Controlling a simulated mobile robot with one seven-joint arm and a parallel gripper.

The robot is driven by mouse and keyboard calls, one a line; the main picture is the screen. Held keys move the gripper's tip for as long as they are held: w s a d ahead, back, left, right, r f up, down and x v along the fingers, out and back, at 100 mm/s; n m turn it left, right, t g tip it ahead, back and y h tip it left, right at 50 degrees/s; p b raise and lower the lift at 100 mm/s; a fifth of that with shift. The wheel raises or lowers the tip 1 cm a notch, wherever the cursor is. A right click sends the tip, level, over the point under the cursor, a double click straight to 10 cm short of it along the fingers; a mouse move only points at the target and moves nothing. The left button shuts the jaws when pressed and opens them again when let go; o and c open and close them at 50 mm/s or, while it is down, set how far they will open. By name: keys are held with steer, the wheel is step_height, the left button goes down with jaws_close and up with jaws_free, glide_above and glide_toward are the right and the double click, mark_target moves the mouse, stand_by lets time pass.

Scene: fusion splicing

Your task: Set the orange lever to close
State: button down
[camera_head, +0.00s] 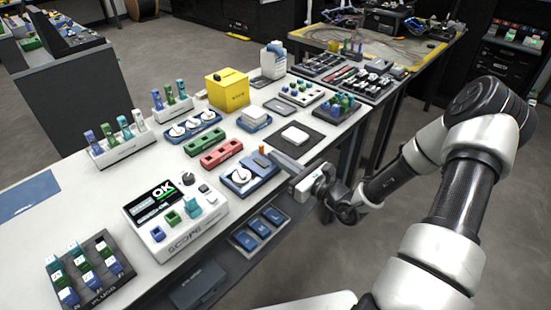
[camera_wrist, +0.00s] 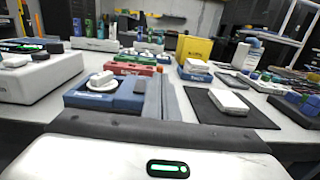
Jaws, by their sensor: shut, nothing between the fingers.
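The orange lever (camera_head: 262,150) stands upright as a small orange piece at the back right of a blue unit (camera_head: 238,187) with a white round dial (camera_head: 241,175). In the wrist view the shut fingers (camera_wrist: 160,84) run along the unit's right side.
A dark mat (camera_head: 313,143) with a white box (camera_head: 295,135) lies right of the fingers. Red blocks (camera_head: 222,152) sit behind the unit. A white splicer-like device (camera_head: 172,245) with a screen reading OK stands to the left. The table's front edge is close.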

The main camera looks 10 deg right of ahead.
steer(key=p+v, duration=0.1)
steer(key=v, duration=1)
steer(key=shift+a+r, duration=0.1)
